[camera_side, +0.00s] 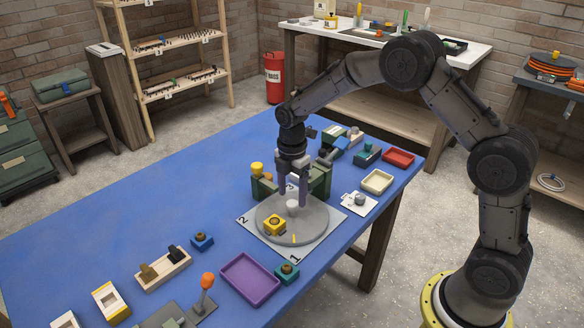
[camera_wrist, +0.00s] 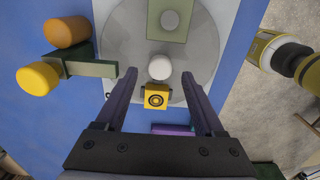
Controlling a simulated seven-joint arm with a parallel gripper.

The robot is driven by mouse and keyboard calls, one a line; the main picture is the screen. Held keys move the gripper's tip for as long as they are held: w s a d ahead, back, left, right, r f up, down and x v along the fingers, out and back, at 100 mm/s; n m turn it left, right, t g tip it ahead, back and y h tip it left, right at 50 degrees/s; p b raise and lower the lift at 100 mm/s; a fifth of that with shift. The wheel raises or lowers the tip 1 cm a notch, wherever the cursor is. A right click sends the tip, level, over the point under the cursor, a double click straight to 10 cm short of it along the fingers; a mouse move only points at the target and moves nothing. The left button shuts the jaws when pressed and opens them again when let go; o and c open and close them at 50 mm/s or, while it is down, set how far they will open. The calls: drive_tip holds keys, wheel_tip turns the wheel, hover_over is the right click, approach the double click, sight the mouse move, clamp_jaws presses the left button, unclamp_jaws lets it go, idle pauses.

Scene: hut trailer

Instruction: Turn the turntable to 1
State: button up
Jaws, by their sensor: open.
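The turntable is a grey disc (camera_side: 315,222) on a pale square plate (camera_side: 331,240), which carries the numeral 1 (camera_side: 295,258) at the front corner and 2 (camera_side: 244,219) at the left. A yellow line (camera_side: 294,239) on the disc's front part lies toward the 1. A white peg (camera_side: 292,205) stands near the disc's middle, and a yellow block (camera_side: 273,225) sits left of it. My gripper (camera_side: 292,203) is open, pointing down above the disc. In the wrist view, its fingertips (camera_wrist: 159,75) lie either side of the peg (camera_wrist: 160,67); contact is unclear. The yellow block (camera_wrist: 156,98) shows below the peg.
Green blocks (camera_side: 319,180) stand behind the disc, close to my gripper; a yellow knob (camera_side: 257,169) is at the left one. A purple tray (camera_side: 249,277) and an orange-topped lever (camera_side: 207,282) are in front. The blue table (camera_side: 130,205) is clear at left.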

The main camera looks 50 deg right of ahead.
wheel_tip(320, 180, up, 11)
drive_tip(key=shift+r, duration=0.2)
idle(0.3)
wheel_tip(320, 180, up, 9)
drive_tip(key=t, duration=0.2)
hover_over(292, 203)
drive_tip(key=s, duration=0.4)
drive_tip(key=s+r+m+t, duration=0.25)
drive_tip(key=s+r, duration=0.35)
drive_tip(key=s, duration=0.4)
drive_tip(key=s+f+m, duration=0.3)
drive_tip(key=s+m, duration=0.4)
drive_tip(key=m, duration=0.1)
drive_tip(key=s+a+f+m+t, duration=0.1)
drive_tip(key=s+f+m, duration=0.3)
drive_tip(key=s+m, duration=0.3)
drive_tip(key=shift+s+f+m, duration=0.2)
drive_tip(key=shift+s+m, duration=0.15)
drive_tip(key=shift+s, duration=0.45)
